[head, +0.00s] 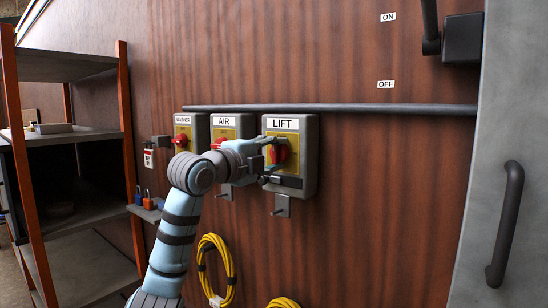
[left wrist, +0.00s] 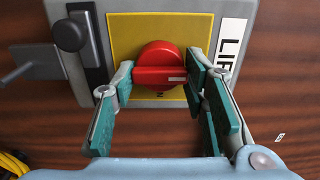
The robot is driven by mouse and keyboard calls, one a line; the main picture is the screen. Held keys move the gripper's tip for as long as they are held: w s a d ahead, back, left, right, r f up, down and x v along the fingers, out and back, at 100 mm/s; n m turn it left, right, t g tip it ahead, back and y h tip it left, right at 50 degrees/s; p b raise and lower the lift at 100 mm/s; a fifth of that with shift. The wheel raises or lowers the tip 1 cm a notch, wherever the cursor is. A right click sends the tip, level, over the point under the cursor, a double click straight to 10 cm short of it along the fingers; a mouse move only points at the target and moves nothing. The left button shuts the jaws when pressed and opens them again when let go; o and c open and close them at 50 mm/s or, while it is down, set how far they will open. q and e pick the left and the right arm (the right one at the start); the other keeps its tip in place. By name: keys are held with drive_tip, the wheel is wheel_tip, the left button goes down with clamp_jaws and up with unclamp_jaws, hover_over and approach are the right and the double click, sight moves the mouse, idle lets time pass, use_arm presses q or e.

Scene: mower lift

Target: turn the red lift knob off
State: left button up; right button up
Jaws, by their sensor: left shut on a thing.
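The red lift knob (head: 281,154) sits on the yellow plate of the grey box labelled LIFT (head: 307,160) on the wooden wall. My left gripper (head: 273,155) reaches it from the left and is shut on the knob. In the left wrist view the knob (left wrist: 160,64) lies between the green finger pads of my left gripper (left wrist: 161,80). Its grip bar runs across from finger to finger, with the white mark at the end towards the LIFT label (left wrist: 231,48). Lettering on the plate is mostly hidden by the knob. My right gripper is not in view.
The AIR box (head: 224,121) and another box with a red knob (head: 181,141) stand to the left. A grey conduit (head: 370,108) runs above. Yellow hoses (head: 229,262) hang below. A shelf rack (head: 70,130) is at left, a grey door (head: 512,130) at right.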

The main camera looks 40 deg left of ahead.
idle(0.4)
use_arm(q)
drive_tip(key=o, duration=1.1)
drive_tip(key=s, duration=0.7)
drive_tip(key=shift+s+d, duration=0.1)
drive_tip(key=shift+s, duration=0.15)
drive_tip(key=shift+w, duration=0.1)
